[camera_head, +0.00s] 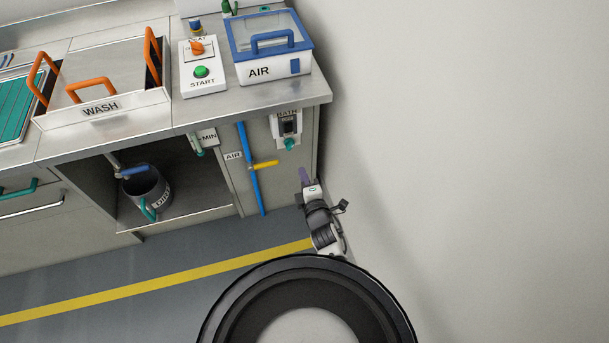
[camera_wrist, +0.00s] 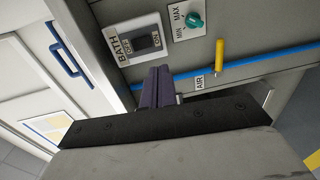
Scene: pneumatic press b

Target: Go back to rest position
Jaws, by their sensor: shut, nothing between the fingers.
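My gripper (camera_head: 304,172) is shut and empty, in front of the right end of the cabinet, just below the BATH switch panel (camera_head: 287,126). In the wrist view my gripper (camera_wrist: 158,72) points at the cabinet front, with its purple-grey fingers together. The BATH switch panel (camera_wrist: 137,42) is right beyond the fingertips there. I cannot tell whether the fingers touch it. My arm runs from the gripper back down to my base at the bottom of the head view.
A yellow-handled valve (camera_head: 264,164) on the blue AIR pipe (camera_head: 250,185) is left of my gripper. A green knob (camera_wrist: 194,20) sits beside the switch panel. The worktop holds the AIR box (camera_head: 270,62), START button box (camera_head: 203,80) and WASH tray (camera_head: 100,115). A wall (camera_head: 470,150) stands right.

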